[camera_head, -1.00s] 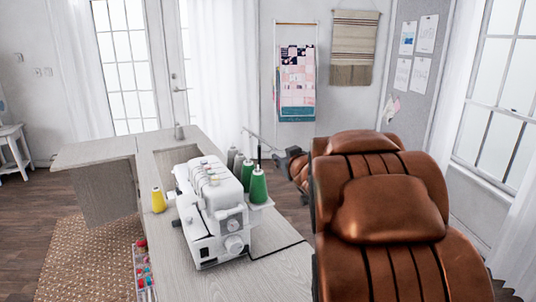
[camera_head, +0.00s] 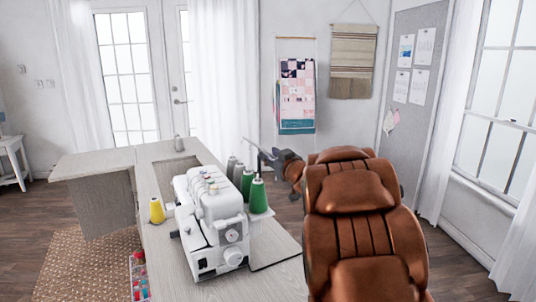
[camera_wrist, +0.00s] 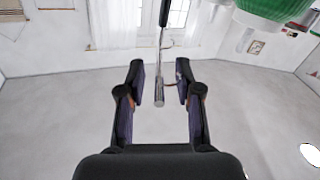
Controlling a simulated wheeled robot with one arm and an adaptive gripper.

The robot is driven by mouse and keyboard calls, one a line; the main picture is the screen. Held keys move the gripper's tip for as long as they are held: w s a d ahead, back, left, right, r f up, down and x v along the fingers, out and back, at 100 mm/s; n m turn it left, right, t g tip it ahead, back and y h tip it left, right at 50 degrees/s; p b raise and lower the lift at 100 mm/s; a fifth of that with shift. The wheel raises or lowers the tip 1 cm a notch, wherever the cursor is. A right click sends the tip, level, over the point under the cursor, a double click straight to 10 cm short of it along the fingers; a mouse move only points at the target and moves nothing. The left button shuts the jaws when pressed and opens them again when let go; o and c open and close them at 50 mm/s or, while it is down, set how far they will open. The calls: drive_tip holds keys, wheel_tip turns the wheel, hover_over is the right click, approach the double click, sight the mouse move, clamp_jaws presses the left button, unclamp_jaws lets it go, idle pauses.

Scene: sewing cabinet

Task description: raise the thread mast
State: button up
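The white overlocker (camera_head: 212,220) stands on the cabinet top with green cones (camera_head: 258,195) and grey cones at its back. The thin thread mast (camera_head: 252,141) shows behind the cones, with its bar slanting toward my gripper (camera_head: 270,156). In the wrist view a thin metal rod with a dark upper part, seemingly the mast (camera_wrist: 160,85), lies between the two fingers in the picture. My gripper (camera_wrist: 160,82) is open there, with a gap on both sides of the rod. I cannot tell how deep the rod lies between the fingers.
A green cone (camera_wrist: 278,6) is close at the upper right of the wrist view. The cabinet top (camera_head: 150,195) is partly clear. A tray of coloured spools (camera_head: 139,275) is at the front left.

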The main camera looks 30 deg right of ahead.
drive_tip(key=shift+w+d, duration=0.15)
drive_tip(key=shift+w, duration=0.95)
clamp_jaws()
